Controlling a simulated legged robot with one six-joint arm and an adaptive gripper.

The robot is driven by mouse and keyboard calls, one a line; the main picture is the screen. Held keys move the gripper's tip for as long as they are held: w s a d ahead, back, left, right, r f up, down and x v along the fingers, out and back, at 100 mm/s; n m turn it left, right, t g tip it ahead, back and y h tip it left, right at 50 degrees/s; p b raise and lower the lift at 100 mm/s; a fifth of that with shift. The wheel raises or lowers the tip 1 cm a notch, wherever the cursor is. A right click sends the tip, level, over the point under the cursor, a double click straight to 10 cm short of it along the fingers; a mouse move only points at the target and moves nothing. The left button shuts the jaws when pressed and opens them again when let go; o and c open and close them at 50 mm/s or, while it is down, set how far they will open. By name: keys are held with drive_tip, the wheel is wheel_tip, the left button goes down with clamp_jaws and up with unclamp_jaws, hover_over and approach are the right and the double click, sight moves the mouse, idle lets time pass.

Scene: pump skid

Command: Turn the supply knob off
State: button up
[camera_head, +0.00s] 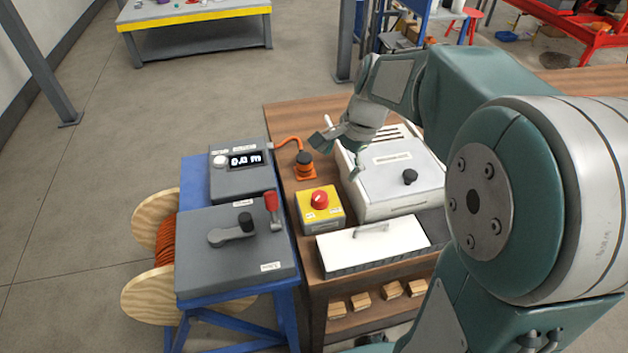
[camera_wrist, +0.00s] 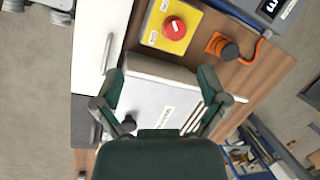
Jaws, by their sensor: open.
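A red knob (camera_head: 319,200) sits on a yellow-topped box (camera_head: 334,214) near the left side of the wooden bench. It also shows in the wrist view (camera_wrist: 174,28), with a pale mark on its face and small white labels beside it on the yellow top; I cannot read them. My gripper (camera_head: 338,158) is open and empty, above the bench and beyond the knob in the head view. In the wrist view, the open fingers (camera_wrist: 162,72) point toward the yellow box, with the knob apart from both fingertips.
A light-grey case (camera_head: 385,190) with a black knob lies beside the yellow box. A white-lidded box (camera_head: 385,246) is in front. An orange-based plug with a cable (camera_head: 305,165) stands behind. Left are a grey lever box (camera_head: 200,260) and a display unit (camera_head: 232,182).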

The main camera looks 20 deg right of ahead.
sight(320, 195)
drive_tip(key=w+d+f+m+g+y, duration=0.1)
drive_tip(key=w+d+f+m+y, duration=0.1)
drive_tip(key=w+f+m, duration=0.4)
drive_tip(key=shift+n+h, duration=0.3)
drive_tip(key=shift+n, duration=0.1)
drive_tip(key=x, duration=1.1)
drive_tip(key=shift+f, duration=0.2)
drive_tip(key=c, duration=1.1)
